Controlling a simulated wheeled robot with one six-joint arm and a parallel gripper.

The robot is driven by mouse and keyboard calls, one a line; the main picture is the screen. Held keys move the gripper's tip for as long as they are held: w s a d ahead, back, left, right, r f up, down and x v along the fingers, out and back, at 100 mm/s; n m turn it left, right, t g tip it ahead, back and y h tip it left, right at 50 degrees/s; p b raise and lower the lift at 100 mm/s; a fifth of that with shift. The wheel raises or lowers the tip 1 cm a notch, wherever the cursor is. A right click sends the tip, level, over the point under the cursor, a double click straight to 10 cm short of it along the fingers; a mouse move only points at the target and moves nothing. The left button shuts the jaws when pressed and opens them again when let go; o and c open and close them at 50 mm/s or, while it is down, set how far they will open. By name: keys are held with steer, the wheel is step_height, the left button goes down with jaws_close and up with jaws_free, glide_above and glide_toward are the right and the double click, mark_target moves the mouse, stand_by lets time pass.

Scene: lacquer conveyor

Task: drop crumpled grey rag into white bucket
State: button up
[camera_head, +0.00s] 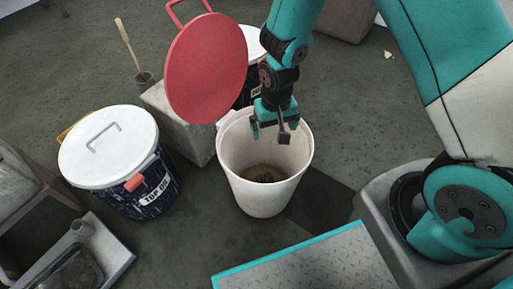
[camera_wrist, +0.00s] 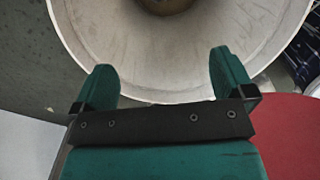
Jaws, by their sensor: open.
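The white bucket (camera_head: 262,202) stands upright on the floor, open at the top. My gripper (camera_head: 270,133) is over its mouth, pointing down, with its fingers apart and nothing between them. In the wrist view, my gripper (camera_wrist: 162,62) is open and empty, with the bucket's pale inner wall (camera_wrist: 275,35) beyond it. A dark grey crumpled patch (camera_head: 264,175) lies on the brownish bottom inside the bucket; it looks like the grey rag, but it is small and shaded. The wrist view cuts off most of the bucket's bottom.
A red round lid (camera_head: 207,68) with a handle stands tilted close behind the bucket's left side. A grey block (camera_head: 183,125) is beside it. A dark drum with a white lid (camera_head: 108,146) stands at left. A teal-edged metal plate (camera_head: 300,264) is in front.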

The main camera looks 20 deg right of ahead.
step_height(320, 180, up, 17)
steer(key=p, duration=0.7)
steer(key=shift+r, duration=0.2)
steer(key=s+a+r+n+y, duration=0.2)
steer(key=s+r+n, duration=0.2)
steer(key=s+r, duration=0.55)
steer(key=s+a+r+n+y, duration=0.2)
steer(key=s+a+r+n, duration=0.15)
steer(key=s+r, duration=0.6)
step_height(320, 180, up, 32)
steer(key=w+p, duration=0.1)
steer(key=p, duration=3.1)
steer(key=shift+d+f, duration=0.2)
steer(key=shift+d, duration=0.2)
steer(key=shift+w, duration=0.15)
